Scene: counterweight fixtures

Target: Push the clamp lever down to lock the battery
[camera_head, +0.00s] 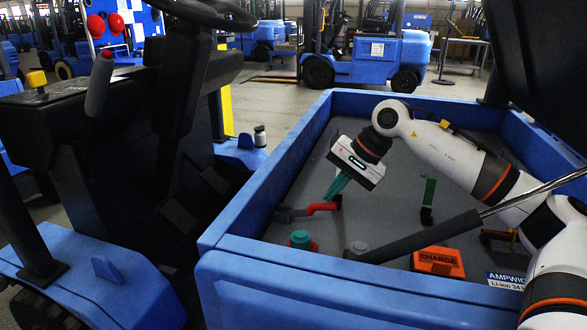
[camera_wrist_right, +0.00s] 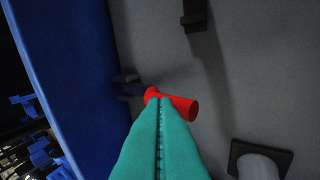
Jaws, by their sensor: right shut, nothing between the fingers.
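A red clamp lever (camera_head: 324,206) lies low at the left side of the blue-walled bay, on a dark bracket (camera_head: 289,213). In the right wrist view the red lever (camera_wrist_right: 180,104) shows just beyond my fingertips, with its round end pointing right. My right gripper (camera_head: 330,197) has teal fingers, pressed together and empty. The shut fingertips (camera_wrist_right: 160,101) overlap the lever in the picture; I cannot tell whether they touch it. The grey surface (camera_head: 385,215) in the bay seems to be the battery top. My left gripper is not in view.
A green handle (camera_head: 428,193) stands upright on the grey surface. A teal-topped knob (camera_head: 300,240), an orange CHARGE box (camera_head: 437,261) and a dark strut (camera_head: 415,240) are nearer the front. Blue walls (camera_head: 262,180) surround the bay.

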